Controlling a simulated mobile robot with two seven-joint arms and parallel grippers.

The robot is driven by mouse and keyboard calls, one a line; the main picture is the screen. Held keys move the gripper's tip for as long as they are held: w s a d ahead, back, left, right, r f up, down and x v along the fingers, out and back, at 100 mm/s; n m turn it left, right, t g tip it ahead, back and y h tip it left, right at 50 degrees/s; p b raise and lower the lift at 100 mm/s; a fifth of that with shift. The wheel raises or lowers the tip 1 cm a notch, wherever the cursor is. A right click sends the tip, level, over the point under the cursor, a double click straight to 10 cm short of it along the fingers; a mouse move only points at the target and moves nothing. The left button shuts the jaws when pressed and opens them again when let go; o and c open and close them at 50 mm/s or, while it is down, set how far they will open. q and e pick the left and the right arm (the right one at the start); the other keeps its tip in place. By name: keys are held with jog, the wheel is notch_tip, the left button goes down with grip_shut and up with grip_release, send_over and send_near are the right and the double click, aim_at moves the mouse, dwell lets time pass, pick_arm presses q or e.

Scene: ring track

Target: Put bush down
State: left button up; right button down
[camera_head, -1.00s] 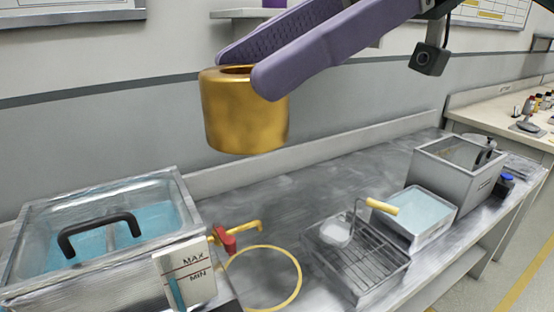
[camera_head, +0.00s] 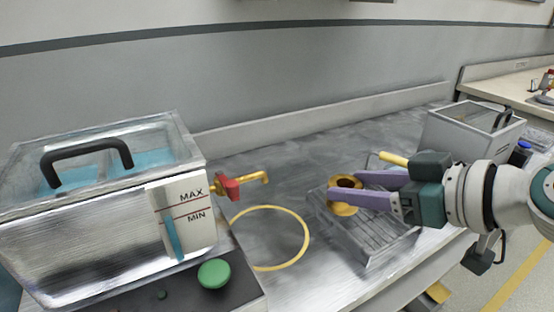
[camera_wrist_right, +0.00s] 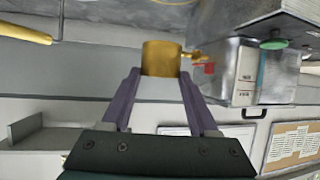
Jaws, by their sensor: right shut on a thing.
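The bush, a short gold ring-shaped cylinder with a hole in its top (camera_head: 344,208), sits between the purple fingertips of my right gripper (camera_head: 348,186). The gripper is shut on it and reaches in from the right. In the head view the bush appears over the left back part of a metal wire rack (camera_head: 385,238). I cannot tell whether it touches the rack. The bush also shows between the fingers in the right wrist view (camera_wrist_right: 161,58), where the picture is upside down. My left gripper is not in view.
A lidded water bath (camera_head: 85,245) with a red-handled yellow tap (camera_head: 230,187) stands at the left. A yellow ring outline (camera_head: 305,240) marks the bench beside the rack, and its inside is clear. A grey metal box (camera_head: 460,132) stands at the back right.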

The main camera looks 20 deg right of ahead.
notch_tip(320, 180, down, 15)
jog(key=b, duration=0.9)
jog(key=shift+r, duration=0.15)
notch_tip(320, 180, down, 4)
jog(key=b, duration=0.4)
jog(key=shift+f, duration=0.2)
jog(key=shift+r, duration=0.2)
jog(key=shift+f, duration=0.1)
jog(key=c, duration=0.6)
grip_release()
jog(key=shift+f, duration=0.15)
jog(key=o, duration=0.5)
jog(key=shift+c, duration=0.2)
